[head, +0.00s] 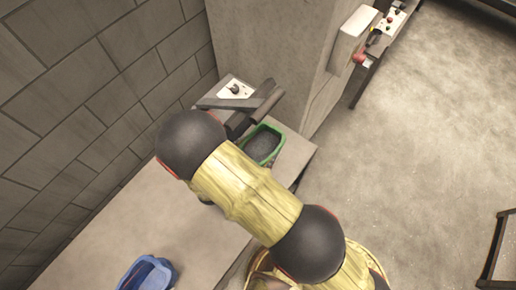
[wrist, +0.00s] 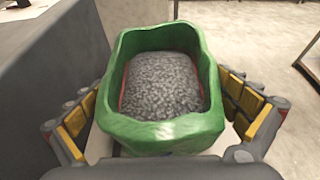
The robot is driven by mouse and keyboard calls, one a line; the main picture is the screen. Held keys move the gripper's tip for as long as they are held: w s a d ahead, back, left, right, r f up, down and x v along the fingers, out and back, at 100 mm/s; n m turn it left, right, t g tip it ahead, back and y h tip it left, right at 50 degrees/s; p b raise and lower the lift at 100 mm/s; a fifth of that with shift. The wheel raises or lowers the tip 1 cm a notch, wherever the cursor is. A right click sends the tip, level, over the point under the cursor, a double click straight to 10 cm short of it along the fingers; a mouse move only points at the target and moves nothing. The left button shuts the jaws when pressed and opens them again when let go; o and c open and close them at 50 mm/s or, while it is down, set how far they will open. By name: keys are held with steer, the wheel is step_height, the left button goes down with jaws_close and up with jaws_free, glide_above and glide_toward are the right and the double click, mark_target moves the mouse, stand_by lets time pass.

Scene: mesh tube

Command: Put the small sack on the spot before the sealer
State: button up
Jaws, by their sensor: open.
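A green open-topped sack (head: 262,145), filled with grey granules, stands upright on the bench in front of the sealer (head: 238,98). In the wrist view the green sack (wrist: 160,130) fills the middle. My gripper (wrist: 162,92) is open, with yellow-padded fingers to the left and right of the sack; I cannot tell whether they touch it. In the head view my arm hides the gripper. A blue sack-like thing (head: 147,272) lies at the lower left, partly cut off. I cannot tell which of the two is the small sack. The spot itself is not clearly visible.
The bench top (head: 160,225) is bare between the blue thing and my arm. A block wall (head: 85,95) runs along the left, and a concrete pillar (head: 270,55) stands behind the sealer. Open floor (head: 425,130) lies to the right, with a dark frame (head: 498,250) at the edge.

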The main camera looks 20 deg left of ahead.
steer(key=v, duration=0.7)
steer(key=shift+s, duration=0.25)
steer(key=shift+a, duration=0.1)
